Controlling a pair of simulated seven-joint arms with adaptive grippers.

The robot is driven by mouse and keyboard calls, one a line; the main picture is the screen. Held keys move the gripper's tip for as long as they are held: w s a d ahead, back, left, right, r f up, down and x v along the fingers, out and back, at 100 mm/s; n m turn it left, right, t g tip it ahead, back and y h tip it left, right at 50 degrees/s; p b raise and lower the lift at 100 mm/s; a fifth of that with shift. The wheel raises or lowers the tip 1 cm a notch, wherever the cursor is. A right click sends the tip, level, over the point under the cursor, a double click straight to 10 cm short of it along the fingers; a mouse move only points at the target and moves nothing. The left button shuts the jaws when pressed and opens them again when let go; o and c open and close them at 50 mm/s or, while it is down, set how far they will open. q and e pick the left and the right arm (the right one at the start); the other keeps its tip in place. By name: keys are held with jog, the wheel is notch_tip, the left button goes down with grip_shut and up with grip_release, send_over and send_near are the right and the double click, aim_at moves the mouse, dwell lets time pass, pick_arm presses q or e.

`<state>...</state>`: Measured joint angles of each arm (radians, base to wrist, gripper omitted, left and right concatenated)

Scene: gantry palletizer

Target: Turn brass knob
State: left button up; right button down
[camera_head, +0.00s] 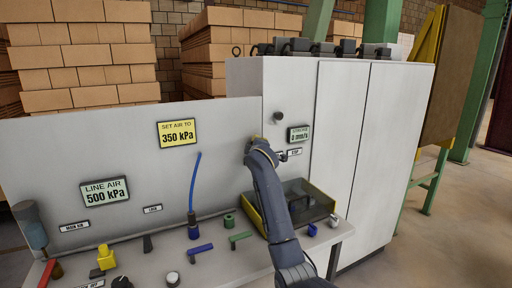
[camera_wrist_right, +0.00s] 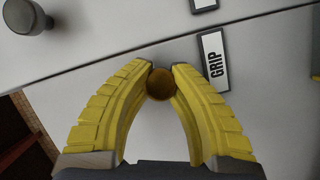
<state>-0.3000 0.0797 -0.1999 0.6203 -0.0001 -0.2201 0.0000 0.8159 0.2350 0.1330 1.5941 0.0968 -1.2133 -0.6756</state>
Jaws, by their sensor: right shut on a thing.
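The brass knob (camera_wrist_right: 160,84) is round and dull gold, mounted on the pale panel beside the label reading GRIP (camera_wrist_right: 213,62). My right gripper (camera_wrist_right: 163,72) has its curved yellow fingers closed around the knob, with a fingertip on either side of it. In the head view my right gripper (camera_head: 251,144) is at the cabinet's panel, and the knob is mostly hidden there by the fingers and wrist. How far the knob is turned does not show. My left gripper is not in view.
A grey knob (camera_head: 278,116) and a stroke display (camera_head: 298,133) sit near the gripper. Signs read 350 kPa (camera_head: 177,134) and 500 kPa (camera_head: 105,191). A blue hose (camera_head: 195,180) stands on the bench among several small parts.

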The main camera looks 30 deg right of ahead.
jog(key=shift+w+a, duration=0.1)
jog(key=shift+a, duration=0.2)
jog(key=c, duration=1.3)
grip_release()
jog(key=shift+w+a, duration=0.1)
jog(key=shift+o, duration=1.4)
jog(key=shift+d, duration=0.25)
jog(key=shift+s, duration=0.2)
jog(key=v, duration=1.2)
jog(key=shift+w, duration=0.1)
